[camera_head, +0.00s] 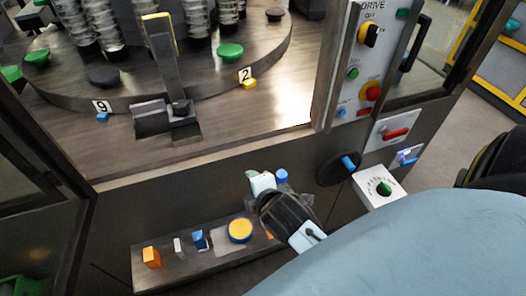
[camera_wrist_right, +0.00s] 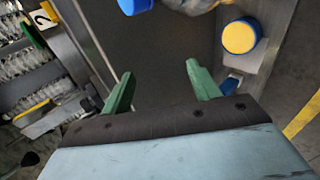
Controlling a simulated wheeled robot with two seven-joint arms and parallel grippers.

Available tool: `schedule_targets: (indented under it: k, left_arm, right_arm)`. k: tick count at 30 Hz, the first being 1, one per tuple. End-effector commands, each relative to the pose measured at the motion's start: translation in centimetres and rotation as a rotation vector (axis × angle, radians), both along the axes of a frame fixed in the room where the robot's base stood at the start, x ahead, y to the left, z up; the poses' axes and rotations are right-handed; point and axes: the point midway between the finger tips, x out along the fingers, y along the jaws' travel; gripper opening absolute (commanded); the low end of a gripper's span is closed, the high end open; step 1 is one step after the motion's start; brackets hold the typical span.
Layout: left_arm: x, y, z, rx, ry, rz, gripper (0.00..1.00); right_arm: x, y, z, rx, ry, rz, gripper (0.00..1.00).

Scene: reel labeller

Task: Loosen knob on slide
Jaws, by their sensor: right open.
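The slide appears to be the dark block (camera_head: 152,117) at the foot of the upright arm on the wood-look deck; a small black knob (camera_head: 180,107) sits on it. I cannot tell for sure that this is the task's knob. My right gripper (camera_head: 262,182) is over the dark front panel, below and right of that block and apart from it. Its green fingers (camera_wrist_right: 157,85) are spread and empty in the right wrist view. A blue knob (camera_head: 282,175) shows close beside it. My left gripper is not in view.
A lower ledge carries a round yellow button (camera_head: 240,230), also in the right wrist view (camera_wrist_right: 239,37), and an orange block (camera_head: 151,257). A control panel with a red button (camera_head: 370,91) and a white dial plate (camera_head: 379,187) stand right. A door frame post (camera_head: 335,70) bounds the opening.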

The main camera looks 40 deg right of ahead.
Motion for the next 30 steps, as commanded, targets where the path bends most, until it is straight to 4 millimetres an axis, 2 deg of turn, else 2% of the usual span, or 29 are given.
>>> schedule_targets:
  k: [3,9,25,28,30]
  left_arm:
    - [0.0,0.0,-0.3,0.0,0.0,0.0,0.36]
    - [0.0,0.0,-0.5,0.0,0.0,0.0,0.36]
    - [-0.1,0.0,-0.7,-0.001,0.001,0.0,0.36]
    - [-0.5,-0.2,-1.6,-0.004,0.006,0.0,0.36]
    - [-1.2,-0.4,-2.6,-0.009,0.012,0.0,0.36]
  right_arm:
    - [-1.4,0.0,-1.7,0.115,0.047,-0.083,0.61]
    - [-2.9,0.1,-3.6,0.245,0.1,-0.185,0.61]
    - [-3.5,0.2,-4.6,0.294,0.125,-0.228,0.61]
    - [-3.7,0.5,-6.8,0.313,0.147,-0.237,0.61]
    - [-4.1,0.8,-9.7,0.339,0.178,-0.256,0.61]
